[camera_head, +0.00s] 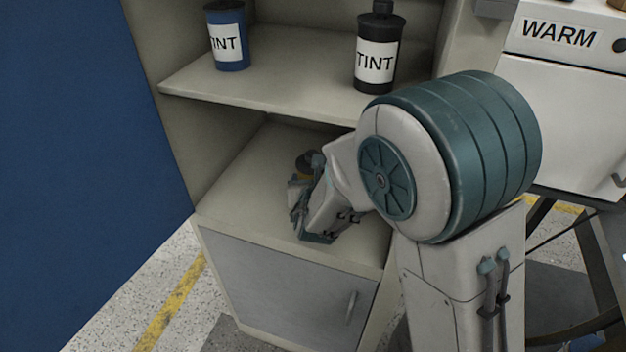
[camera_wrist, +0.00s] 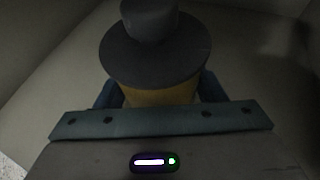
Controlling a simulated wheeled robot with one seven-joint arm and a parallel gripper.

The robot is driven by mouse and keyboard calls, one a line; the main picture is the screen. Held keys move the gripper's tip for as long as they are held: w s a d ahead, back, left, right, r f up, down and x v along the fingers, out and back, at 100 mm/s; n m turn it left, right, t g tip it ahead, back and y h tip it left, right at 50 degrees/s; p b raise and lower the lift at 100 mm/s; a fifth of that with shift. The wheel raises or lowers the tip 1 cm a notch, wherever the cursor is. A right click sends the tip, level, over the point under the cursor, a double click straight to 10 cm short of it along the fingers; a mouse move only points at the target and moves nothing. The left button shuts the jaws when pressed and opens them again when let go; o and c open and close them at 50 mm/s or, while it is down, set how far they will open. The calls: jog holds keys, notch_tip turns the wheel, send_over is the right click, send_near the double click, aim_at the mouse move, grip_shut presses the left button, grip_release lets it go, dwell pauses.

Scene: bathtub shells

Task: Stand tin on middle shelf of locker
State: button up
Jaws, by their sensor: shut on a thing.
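The tin (camera_head: 306,162) shows only as a dark top with a little yellow below it in the head view, just beyond my gripper (camera_head: 304,196). In the wrist view the tin (camera_wrist: 155,52) has a dark grey stepped cap and a yellow body between my fingers. My gripper is shut on it. The tin looks upright, inside the open locker (camera_head: 180,130), over the shelf (camera_head: 245,185) below the one with the TINT containers. My gripper hides its lower part, so I cannot tell whether its base touches the shelf.
A blue TINT tin (camera_head: 230,40) and a black TINT bottle (camera_head: 378,55) stand on the shelf (camera_head: 285,85) above. A grey door with a handle (camera_head: 290,290) is below. A blue panel (camera_head: 80,150) is left; a white WARM unit (camera_head: 570,95) is right. Free shelf room shows left of my gripper.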

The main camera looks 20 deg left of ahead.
jog(key=shift+w, duration=0.1)
dwell(0.3)
jog(key=o, duration=1.7)
jog(key=shift+f, duration=0.15)
jog(key=shift+c, duration=0.2)
jog(key=shift+s+d+r, duration=0.1)
jog(key=shift+s+r, duration=0.15)
jog(key=v, duration=1.1)
jog(key=shift+s, duration=0.3)
jog(key=shift+r, duration=0.1)
